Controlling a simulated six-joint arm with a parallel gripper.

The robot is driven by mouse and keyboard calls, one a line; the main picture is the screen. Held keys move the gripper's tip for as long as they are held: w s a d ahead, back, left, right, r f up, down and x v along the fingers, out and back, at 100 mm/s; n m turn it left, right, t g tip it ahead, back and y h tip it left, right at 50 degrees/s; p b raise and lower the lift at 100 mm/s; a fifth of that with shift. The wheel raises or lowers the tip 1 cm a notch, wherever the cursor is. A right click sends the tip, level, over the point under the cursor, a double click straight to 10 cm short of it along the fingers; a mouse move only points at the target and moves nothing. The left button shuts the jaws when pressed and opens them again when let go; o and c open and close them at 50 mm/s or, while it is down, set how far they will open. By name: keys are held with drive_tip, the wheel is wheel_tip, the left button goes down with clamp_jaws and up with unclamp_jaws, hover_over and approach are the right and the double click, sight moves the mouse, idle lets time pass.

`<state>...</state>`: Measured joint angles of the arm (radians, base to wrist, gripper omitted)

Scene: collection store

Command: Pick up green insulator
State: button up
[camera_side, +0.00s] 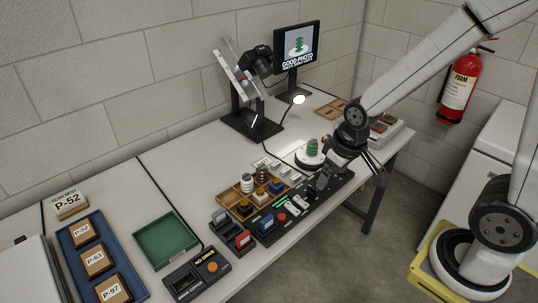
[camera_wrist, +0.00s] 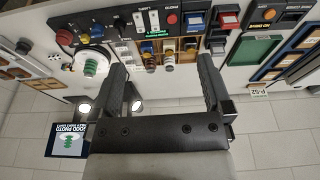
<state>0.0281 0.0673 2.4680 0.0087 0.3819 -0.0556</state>
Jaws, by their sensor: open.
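The green insulator (camera_side: 313,147) stands upright on a white round turntable (camera_side: 308,163) under the lamp at the far part of the bench. In the wrist view the green insulator (camera_wrist: 90,68) is left of my left finger, outside the space between the jaws. My gripper (camera_side: 350,180) is just right of the insulator in the side view, near the end of the control panel.
A control panel (camera_side: 297,206) with buttons and levers runs along the front edge. A wooden tray (camera_side: 232,197) with several other insulators lies behind it. A camera on a stand (camera_side: 257,62), a lit lamp (camera_side: 299,99) and a monitor (camera_side: 298,46) stand at the back. A green tray (camera_side: 165,241) is empty.

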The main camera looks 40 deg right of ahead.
drive_tip(key=w+d+n, duration=0.1)
drive_tip(key=w+d, duration=0.4)
drive_tip(key=w, duration=0.5)
drive_tip(key=n+g, duration=0.1)
drive_tip(key=n, duration=0.2)
hover_over(314, 140)
drive_tip(key=s, duration=0.1)
drive_tip(key=shift+y, duration=0.3)
drive_tip(key=f, duration=1.1)
drive_tip(key=shift+a+f, duration=0.2)
drive_tip(key=shift+f, duration=0.05)
drive_tip(key=shift+d+f, duration=0.2)
drive_tip(key=shift+d, duration=0.1)
drive_tip(key=shift+w+a+f, duration=0.1)
drive_tip(key=shift+w+f, duration=0.1)
drive_tip(key=shift+f, duration=1.1)
drive_tip(key=shift+f, duration=0.1)
drive_tip(key=shift+w+a+f, duration=0.1)
drive_tip(key=shift+w+f, duration=0.1)
drive_tip(key=shift+f, duration=1.05)
drive_tip(key=shift+w+a+f, duration=0.1)
drive_tip(key=shift+w+f, duration=0.05)
drive_tip(key=shift+f, duration=1.05)
